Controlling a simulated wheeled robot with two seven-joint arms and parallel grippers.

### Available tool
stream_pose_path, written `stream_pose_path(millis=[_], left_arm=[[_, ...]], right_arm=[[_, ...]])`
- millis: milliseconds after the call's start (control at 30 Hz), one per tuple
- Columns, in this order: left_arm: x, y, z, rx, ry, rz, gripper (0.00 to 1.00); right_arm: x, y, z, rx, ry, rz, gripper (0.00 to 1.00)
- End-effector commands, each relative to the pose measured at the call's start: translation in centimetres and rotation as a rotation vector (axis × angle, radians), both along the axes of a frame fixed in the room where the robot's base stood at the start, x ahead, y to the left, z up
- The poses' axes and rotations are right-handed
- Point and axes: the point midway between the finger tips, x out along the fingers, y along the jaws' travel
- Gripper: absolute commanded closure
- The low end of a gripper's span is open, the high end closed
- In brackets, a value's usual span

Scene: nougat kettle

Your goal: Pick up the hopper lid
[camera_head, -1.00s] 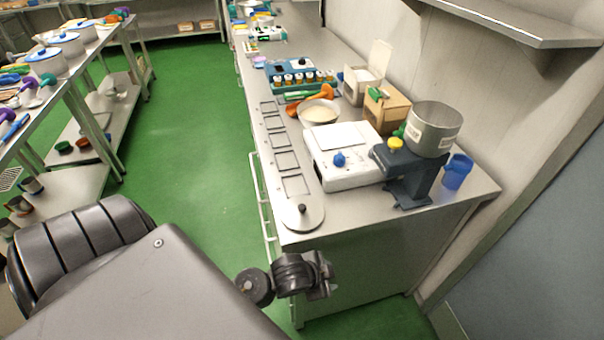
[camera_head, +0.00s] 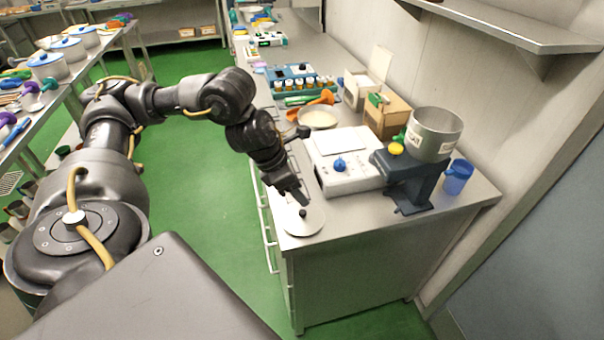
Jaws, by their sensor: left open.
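The hopper lid (camera_head: 312,226) is a flat round metal disc with a small dark knob (camera_head: 302,212). It lies on the near left corner of the steel counter. My left gripper (camera_head: 300,198) reaches down over the lid from the upper left, with its fingers close above the knob. It is open, and I cannot tell whether it touches the knob. The metal hopper (camera_head: 434,134) stands on a dark blue machine (camera_head: 412,178) at the counter's right. My right gripper is not in view.
A white device with a blue knob (camera_head: 340,168) stands behind the lid. A blue cup (camera_head: 458,177) is at the right end. A bowl (camera_head: 319,117), boxes (camera_head: 387,114) and a rack of small jars (camera_head: 298,80) stand farther back. The counter's near edge is clear.

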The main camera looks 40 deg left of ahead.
Motion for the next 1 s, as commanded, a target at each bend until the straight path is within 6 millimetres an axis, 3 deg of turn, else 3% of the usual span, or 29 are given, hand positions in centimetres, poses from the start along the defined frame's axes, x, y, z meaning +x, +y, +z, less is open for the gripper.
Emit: stream_pose_path(millis=[100,233,367,700,1000], left_arm=[[-1.0,2.4,0.7,0.06,0.013,-0.02,0.55],[-1.5,3.2,0.9,0.082,0.023,-0.029,0.55],[-1.4,3.1,0.5,0.082,0.027,-0.032,0.55],[0.0,2.0,-3.8,0.08,0.026,-0.03,0.55],[0.3,1.6,-4.9,0.08,0.025,-0.03,0.55]], right_arm=[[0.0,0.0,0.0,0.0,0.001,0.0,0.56],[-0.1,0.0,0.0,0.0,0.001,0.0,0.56],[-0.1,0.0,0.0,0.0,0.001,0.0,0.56],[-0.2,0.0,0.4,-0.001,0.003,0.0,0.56],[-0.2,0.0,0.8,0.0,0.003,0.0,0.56]])
